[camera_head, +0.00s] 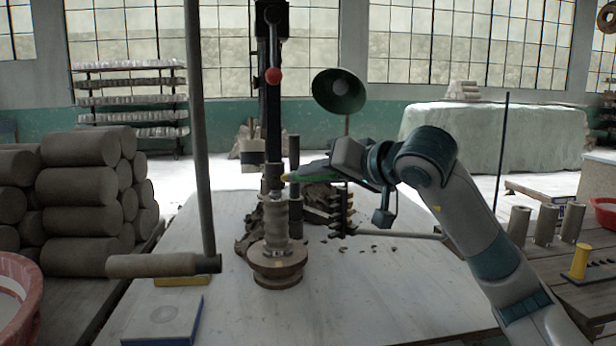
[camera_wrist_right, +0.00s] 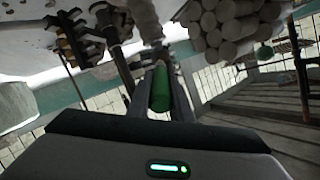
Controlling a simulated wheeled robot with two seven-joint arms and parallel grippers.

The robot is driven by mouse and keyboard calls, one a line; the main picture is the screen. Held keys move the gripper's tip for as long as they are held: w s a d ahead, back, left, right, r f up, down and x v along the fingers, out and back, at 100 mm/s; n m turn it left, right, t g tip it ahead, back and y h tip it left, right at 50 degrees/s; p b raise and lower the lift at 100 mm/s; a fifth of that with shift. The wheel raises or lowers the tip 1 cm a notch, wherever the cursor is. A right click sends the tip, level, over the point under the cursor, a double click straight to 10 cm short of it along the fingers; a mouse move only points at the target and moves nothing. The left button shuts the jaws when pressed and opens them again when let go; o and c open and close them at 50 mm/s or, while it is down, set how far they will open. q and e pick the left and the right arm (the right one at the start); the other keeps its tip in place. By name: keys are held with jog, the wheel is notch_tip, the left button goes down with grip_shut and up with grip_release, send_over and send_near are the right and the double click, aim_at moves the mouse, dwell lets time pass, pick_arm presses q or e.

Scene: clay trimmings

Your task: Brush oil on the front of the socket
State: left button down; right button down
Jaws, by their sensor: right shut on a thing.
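A ribbed grey-brown clay piece (camera_head: 277,222) stands upright on a round base (camera_head: 277,270) on the worktable, under a dark vertical post (camera_head: 269,120). I cannot tell which part of it is the socket. My right gripper (camera_head: 318,172) reaches in from the right, level with the upper end of the clay piece. It is shut on a green-handled brush (camera_head: 304,179), whose pale yellow tip points left, close to the post and the top of the piece. I cannot tell whether the tip touches. The green handle (camera_wrist_right: 160,90) shows between the fingers in the right wrist view. My left gripper is out of view.
Clay trimmings (camera_head: 250,235) and a dark rack-like tool (camera_head: 341,208) lie behind and beside the piece. A blue-edged box (camera_head: 164,320) lies at front left. Stacked clay cylinders (camera_head: 75,186) stand at left. The table (camera_head: 370,300) is clear at front right.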

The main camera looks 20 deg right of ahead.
jog(key=shift+w, duration=0.1)
dwell(0.7)
jog(key=shift+w+a, duration=0.3)
jog(key=shift+a, duration=0.65)
jog(key=shift+w+a, duration=0.25)
jog(key=shift+a, duration=0.65)
jog(key=shift+r+p, duration=0.5)
jog(key=shift+r, duration=0.05)
jog(key=shift+d, duration=0.1)
jog(key=shift+s+d+b, duration=0.3)
jog(key=shift+d, duration=0.65)
jog(key=shift+s+d+b, duration=0.25)
jog(key=shift+d, duration=0.7)
